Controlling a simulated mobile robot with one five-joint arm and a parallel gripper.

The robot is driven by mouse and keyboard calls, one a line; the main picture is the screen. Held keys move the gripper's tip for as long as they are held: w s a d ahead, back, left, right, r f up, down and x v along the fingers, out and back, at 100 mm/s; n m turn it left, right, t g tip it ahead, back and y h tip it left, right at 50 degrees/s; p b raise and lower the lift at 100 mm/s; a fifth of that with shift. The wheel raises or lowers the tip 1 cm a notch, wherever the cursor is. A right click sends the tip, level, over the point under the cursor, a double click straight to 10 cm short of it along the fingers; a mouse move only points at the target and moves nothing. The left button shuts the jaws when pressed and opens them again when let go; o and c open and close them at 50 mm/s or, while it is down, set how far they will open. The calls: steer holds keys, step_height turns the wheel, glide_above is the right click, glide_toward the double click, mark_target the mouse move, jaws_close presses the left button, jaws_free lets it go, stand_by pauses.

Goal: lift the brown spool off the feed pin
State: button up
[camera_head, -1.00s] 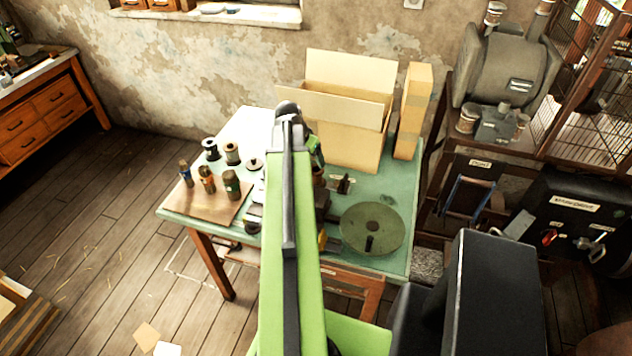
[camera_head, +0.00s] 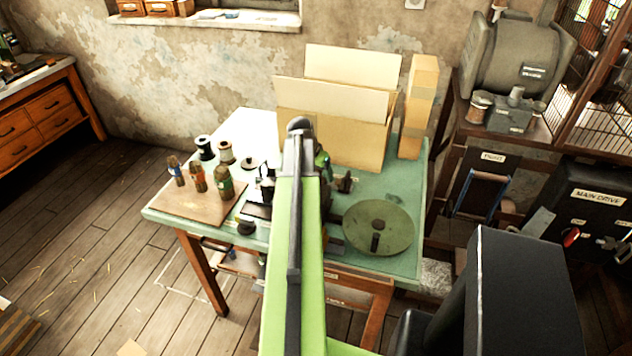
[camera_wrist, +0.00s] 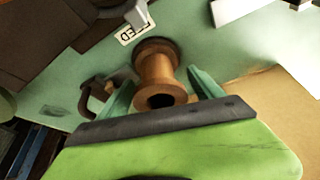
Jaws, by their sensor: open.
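The brown spool (camera_wrist: 157,68) shows in the wrist view, with its hollow end facing the camera, beside a label reading FEED (camera_wrist: 135,32). My gripper (camera_wrist: 161,78) is open. Its two green fingers stand on the left and right of the spool's near end, with small gaps visible. The feed pin itself cannot be made out; the spool covers where it would be. In the head view my own arm hides the brown spool and most of my gripper.
The green table (camera_head: 400,262) carries a round green disc (camera_head: 378,240) at the front right and an open cardboard box (camera_head: 335,125) behind. Other spools (camera_head: 226,153) and a wooden board (camera_head: 190,205) with bottles (camera_head: 198,178) stand left. A dark handle-like part (camera_wrist: 95,88) lies close left of the spool.

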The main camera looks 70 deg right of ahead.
steer(key=shift+c, duration=0.2)
steer(key=c, duration=1.4)
steer(key=shift+r, duration=0.15)
